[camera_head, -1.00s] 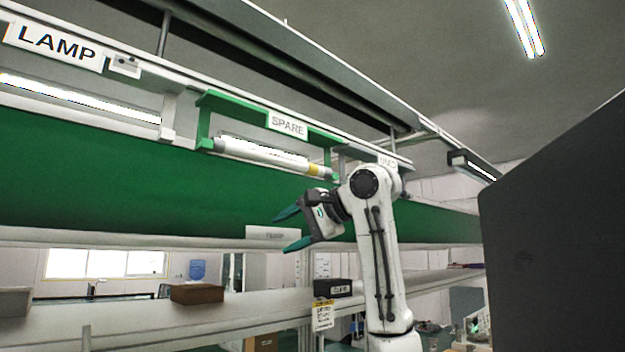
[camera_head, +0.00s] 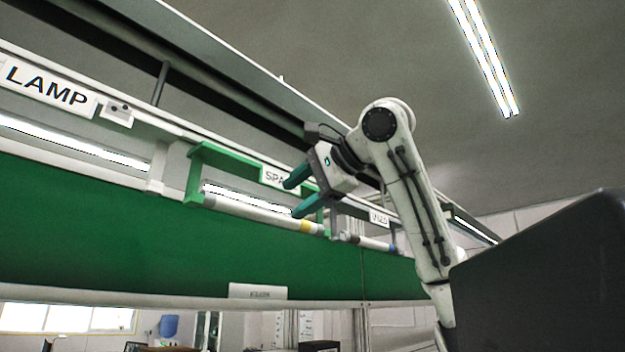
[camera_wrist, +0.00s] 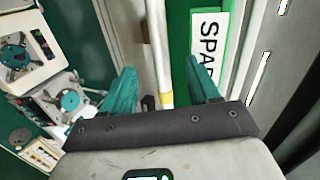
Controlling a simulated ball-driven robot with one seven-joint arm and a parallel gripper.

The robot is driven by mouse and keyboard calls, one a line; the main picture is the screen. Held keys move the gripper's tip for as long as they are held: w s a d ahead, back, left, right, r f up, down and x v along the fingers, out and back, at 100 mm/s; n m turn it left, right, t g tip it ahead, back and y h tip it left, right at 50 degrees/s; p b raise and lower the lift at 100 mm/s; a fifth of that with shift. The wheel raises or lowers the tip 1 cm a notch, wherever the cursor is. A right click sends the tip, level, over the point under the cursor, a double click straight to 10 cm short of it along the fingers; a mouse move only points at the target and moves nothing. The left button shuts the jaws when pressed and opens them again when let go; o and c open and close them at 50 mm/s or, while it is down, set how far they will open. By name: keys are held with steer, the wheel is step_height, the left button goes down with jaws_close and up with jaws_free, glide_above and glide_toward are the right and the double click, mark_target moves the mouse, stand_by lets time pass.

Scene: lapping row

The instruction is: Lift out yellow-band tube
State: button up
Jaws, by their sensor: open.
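The yellow-band tube (camera_head: 262,213) is a white tube with a yellow band near its right end. It lies in the green SPARE holder (camera_head: 197,165) under the rail. My gripper (camera_head: 288,198) has teal fingers spread apart and empty, in front of the holder's right part near the banded end, partly covering the SPARE sign. In the wrist view the tube (camera_wrist: 158,50) runs up the picture, its yellow band (camera_wrist: 166,100) showing between the fingers of my gripper (camera_wrist: 160,85). I cannot tell the depth gap, but the fingers are not closed on it.
The SPARE sign (camera_wrist: 208,45) is close beside the right finger in the wrist view. Another tube (camera_head: 365,241) with a dark band and blue end sits to the right under another sign (camera_head: 379,218). A LAMP sign (camera_head: 48,88) and lit lamp are at left. A green panel (camera_head: 120,235) hangs below.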

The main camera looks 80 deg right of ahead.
mark_target(275, 213)
steer(key=shift+p+x, duration=0.9)
steer(key=shift+x, duration=2.3)
jaws_close()
steer(key=shift+r, duration=0.95)
steer(key=s+a+b, duration=0.3)
steer(key=s+a, duration=0.1)
steer(key=s, duration=0.3)
steer(key=shift+s+a, duration=0.35)
